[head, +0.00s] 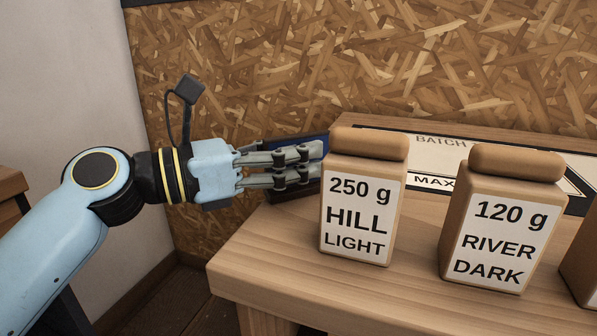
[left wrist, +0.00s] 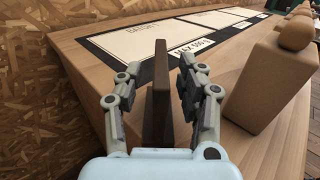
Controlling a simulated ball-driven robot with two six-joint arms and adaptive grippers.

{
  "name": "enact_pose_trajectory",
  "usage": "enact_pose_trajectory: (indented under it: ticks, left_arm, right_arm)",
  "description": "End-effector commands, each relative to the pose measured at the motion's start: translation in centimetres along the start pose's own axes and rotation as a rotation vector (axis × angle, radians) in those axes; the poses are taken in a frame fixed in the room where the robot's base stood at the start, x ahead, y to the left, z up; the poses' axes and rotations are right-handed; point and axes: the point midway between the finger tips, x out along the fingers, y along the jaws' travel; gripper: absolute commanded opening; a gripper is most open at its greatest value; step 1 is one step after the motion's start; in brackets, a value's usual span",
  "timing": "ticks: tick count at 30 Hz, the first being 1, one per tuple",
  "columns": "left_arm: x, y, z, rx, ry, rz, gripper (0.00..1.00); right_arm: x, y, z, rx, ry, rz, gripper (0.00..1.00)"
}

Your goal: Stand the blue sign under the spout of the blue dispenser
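The blue sign (head: 312,140) stands at the left end of the wooden table, mostly hidden behind my left gripper and a bag in the head view. In the left wrist view it shows edge-on as a dark brown upright board (left wrist: 160,90). My left gripper (head: 320,162) reaches in from the left with its fingers level. In the left wrist view its fingers (left wrist: 160,68) are on either side of the board, with gaps visible on both sides, so it is open around it. The blue dispenser and its spout are not in view. My right gripper is not in view.
A HILL LIGHT bag (head: 363,200) stands just right of my left fingers. A RIVER DARK bag (head: 500,222) stands further right, with another at the right edge. Behind them lies a marked mat (left wrist: 200,26). A chipboard wall (head: 400,60) closes the back.

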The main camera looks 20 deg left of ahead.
Motion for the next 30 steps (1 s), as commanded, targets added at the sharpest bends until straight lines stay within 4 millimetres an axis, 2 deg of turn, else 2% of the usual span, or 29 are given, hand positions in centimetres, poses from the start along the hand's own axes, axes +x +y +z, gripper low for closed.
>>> enact_pose_trajectory:
  ticks: [3, 10, 18, 19, 30]
  left_arm:
    - [0.71, -0.02, 0.01, -0.001, 0.000, -0.001, 0.38]
    - [0.74, -0.02, 0.01, 0.000, 0.001, -0.001, 0.37]
    - [0.72, -0.02, 0.02, 0.001, 0.001, -0.001, 0.02]
    - [0.72, -0.02, 0.01, 0.001, 0.001, -0.001, 0.00]
    - [0.72, -0.02, 0.18, 0.001, 0.001, -0.001, 0.00]
  right_arm:
    - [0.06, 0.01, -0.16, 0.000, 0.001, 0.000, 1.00]
    - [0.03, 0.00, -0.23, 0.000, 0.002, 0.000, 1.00]
    - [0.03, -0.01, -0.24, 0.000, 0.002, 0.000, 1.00]
    - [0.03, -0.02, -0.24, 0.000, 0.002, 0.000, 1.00]
    - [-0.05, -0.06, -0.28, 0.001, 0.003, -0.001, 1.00]
